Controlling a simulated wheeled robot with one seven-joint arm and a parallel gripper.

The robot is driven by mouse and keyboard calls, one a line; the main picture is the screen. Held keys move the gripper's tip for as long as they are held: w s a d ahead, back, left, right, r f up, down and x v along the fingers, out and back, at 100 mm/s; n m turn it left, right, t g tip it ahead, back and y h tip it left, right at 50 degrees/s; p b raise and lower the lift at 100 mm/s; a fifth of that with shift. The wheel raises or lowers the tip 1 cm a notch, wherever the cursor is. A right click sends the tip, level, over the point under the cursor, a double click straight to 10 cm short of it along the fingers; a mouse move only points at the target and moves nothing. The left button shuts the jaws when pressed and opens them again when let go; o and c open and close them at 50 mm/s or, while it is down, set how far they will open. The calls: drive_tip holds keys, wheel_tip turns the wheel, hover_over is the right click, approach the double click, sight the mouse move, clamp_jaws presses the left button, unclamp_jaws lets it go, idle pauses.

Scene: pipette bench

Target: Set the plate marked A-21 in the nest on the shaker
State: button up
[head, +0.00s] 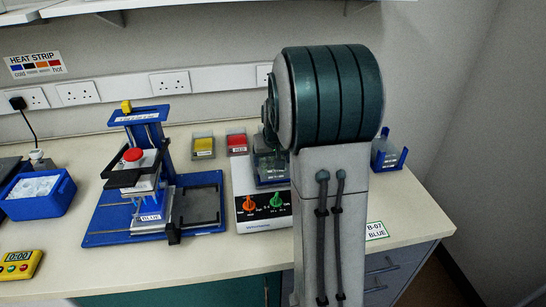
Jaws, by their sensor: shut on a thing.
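The shaker (243,184) is a white box with an orange knob and a green knob on its front, standing at the middle of the bench. A clear plate (267,168) shows over its top, at the blue-edged nest (272,184). My arm covers the right part of both. No A-21 mark can be read on it. My gripper (270,138) shows only as a dark sliver left of my arm, just above the clear plate, shut on it. The fingertips are mostly hidden, and I cannot tell whether the plate rests fully in the nest.
A blue stand (103,228) with a red-topped device is at left, near a blue ice tub (42,203) and a yellow timer (18,264). Yellow (203,146) and red (237,143) boxes stand behind. A blue holder (387,162) and a B-07 BLUE card (376,231) are at right.

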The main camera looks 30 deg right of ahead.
drive_tip(key=shift+f, duration=0.1)
drive_tip(key=o, duration=1)
drive_tip(key=shift+s+r, duration=0.1)
drive_tip(key=shift+r, duration=0.4)
drive_tip(key=v, duration=1.1)
drive_tip(key=s+a+f+n, duration=0.1)
drive_tip(key=s+a, duration=0.4)
drive_tip(key=s, duration=0.2)
drive_tip(key=s+a+f+n, duration=0.1)
drive_tip(key=s+a+f, duration=0.1)
drive_tip(key=s+a, duration=0.2)
drive_tip(key=s+a+f+n+g+y, duration=0.1)
drive_tip(key=s+a, duration=0.4)
drive_tip(key=s, duration=0.5)
drive_tip(key=shift+s+a+f+b, duration=0.15)
drive_tip(key=shift+f+b, duration=0.05)
drive_tip(key=shift+f, duration=0.2)
drive_tip(key=shift+s+a+f+b, duration=0.2)
drive_tip(key=shift+f, duration=0.15)
